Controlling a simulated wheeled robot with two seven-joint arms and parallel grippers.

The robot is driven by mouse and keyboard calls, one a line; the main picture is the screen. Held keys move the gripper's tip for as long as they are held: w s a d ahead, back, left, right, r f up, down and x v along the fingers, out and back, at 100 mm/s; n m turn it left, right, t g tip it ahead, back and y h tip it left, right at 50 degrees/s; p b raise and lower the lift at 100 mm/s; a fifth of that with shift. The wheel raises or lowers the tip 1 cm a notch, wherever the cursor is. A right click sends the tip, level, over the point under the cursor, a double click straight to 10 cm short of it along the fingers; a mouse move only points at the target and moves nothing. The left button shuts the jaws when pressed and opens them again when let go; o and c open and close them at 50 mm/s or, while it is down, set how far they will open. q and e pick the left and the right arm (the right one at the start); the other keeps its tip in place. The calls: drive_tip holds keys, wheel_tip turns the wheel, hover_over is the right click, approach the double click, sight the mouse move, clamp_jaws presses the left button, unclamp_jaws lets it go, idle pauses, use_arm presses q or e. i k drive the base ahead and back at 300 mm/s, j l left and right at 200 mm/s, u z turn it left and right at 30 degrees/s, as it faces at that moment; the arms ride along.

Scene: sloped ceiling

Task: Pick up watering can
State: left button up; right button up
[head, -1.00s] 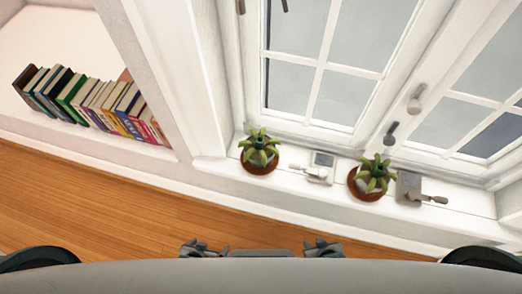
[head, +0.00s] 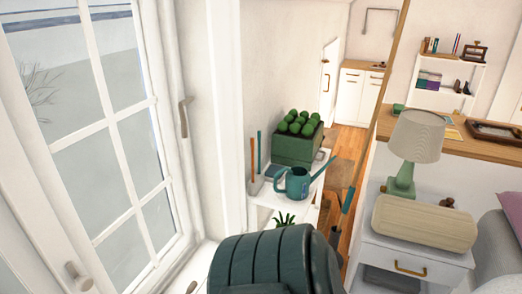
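A teal watering can (head: 298,183) with a long spout pointing up to the right and a round handle on its left stands upright on a white shelf unit (head: 262,214) beyond the window. Neither of my grippers shows in the head view, so nothing of mine is seen touching the can.
A green crate (head: 296,148) of round green plants stands behind the can. A large dark green ribbed object (head: 265,262) fills the near bottom; I cannot tell what it is. A window (head: 110,130) is at left, a white nightstand (head: 410,262) with a lamp (head: 414,145) at right.

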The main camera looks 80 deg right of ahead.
sight(298, 181)
drive_tip(key=z, duration=2.9)
drive_tip(key=i, duration=0.2)
